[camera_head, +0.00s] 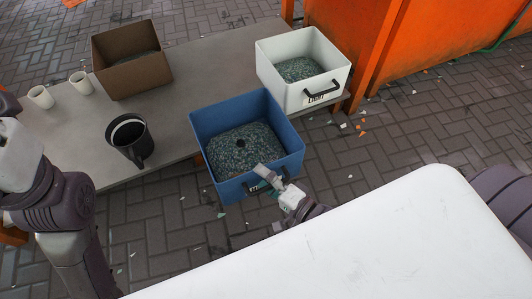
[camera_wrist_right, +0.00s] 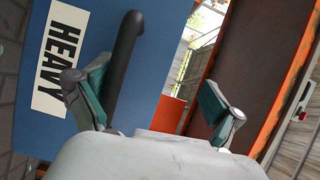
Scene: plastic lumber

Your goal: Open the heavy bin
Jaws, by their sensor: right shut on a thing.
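The heavy bin is a blue open-topped box (camera_head: 200,130) filled with grey-green chips. It sits at the table's front edge, its near side reaching past that edge. Its HEAVY label (camera_wrist_right: 62,55) and black handle (camera_wrist_right: 124,55) show in the right wrist view. In the right wrist view the fingers (camera_wrist_right: 152,100) stand well apart, the handle beside the left finger. The handle is partly hidden in the head view. My left arm shows at the left, but its gripper is out of view.
A white bin labelled LIGHT (camera_head: 292,92) stands behind right, near an orange container (camera_head: 440,40). The grey table (camera_head: 195,65) also holds a brown box (camera_head: 135,85), a black mug (camera_head: 135,150) and two white cups (camera_head: 41,97). Brick paving (camera_head: 160,225) lies in front.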

